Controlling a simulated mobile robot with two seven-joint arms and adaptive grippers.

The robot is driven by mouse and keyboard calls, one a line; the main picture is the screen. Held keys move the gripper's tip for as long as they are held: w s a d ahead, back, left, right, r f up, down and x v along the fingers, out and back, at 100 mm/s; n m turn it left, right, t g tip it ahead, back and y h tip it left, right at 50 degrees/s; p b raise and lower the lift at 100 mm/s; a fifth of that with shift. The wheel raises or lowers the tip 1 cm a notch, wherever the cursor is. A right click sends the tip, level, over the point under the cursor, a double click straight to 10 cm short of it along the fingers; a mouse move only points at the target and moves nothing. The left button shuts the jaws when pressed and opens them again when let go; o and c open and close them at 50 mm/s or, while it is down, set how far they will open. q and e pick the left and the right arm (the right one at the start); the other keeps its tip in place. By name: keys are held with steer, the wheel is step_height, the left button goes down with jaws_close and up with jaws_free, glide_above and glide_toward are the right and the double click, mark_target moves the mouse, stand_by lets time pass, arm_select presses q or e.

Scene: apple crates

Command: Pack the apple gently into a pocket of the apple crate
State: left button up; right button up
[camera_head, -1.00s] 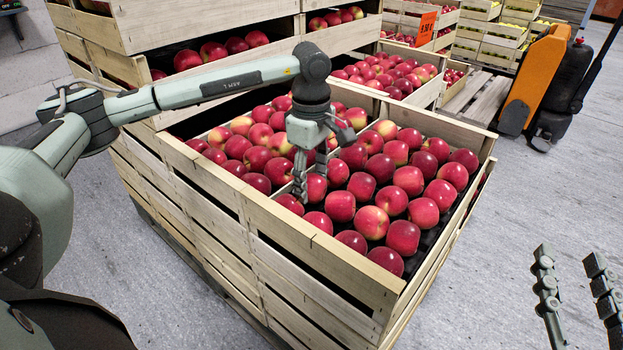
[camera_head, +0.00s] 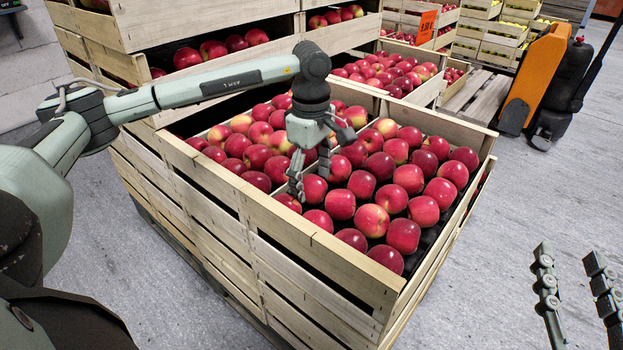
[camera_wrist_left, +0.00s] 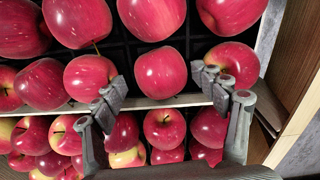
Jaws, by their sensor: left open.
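The apple crate (camera_head: 270,215) is a slatted wooden box with red apples in a black pocketed tray. My left gripper (camera_head: 321,164) is low over the apples, near the crate's middle. In the left wrist view my left gripper (camera_wrist_left: 163,92) has its fingers spread, with nothing held between them. A red apple (camera_wrist_left: 160,72) sits in the tray between the fingertips in that view; I cannot tell whether they touch neighbouring apples. Dark bare tray (camera_head: 429,240) shows along the right side. My right gripper (camera_head: 574,268) is open and empty over the floor at lower right.
A pale divider (camera_wrist_left: 150,103) runs across between two groups of apples. Stacked crates (camera_head: 215,20) stand behind, and another apple crate (camera_head: 428,92) is at the back right. An orange pallet truck (camera_head: 535,75) stands at right. The floor (camera_head: 530,195) right of the crate is clear.

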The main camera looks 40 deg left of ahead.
mark_target(311, 177)
arm_select(q)
step_height(311, 177, up, 12)
stand_by(0.4)
stand_by(0.6)
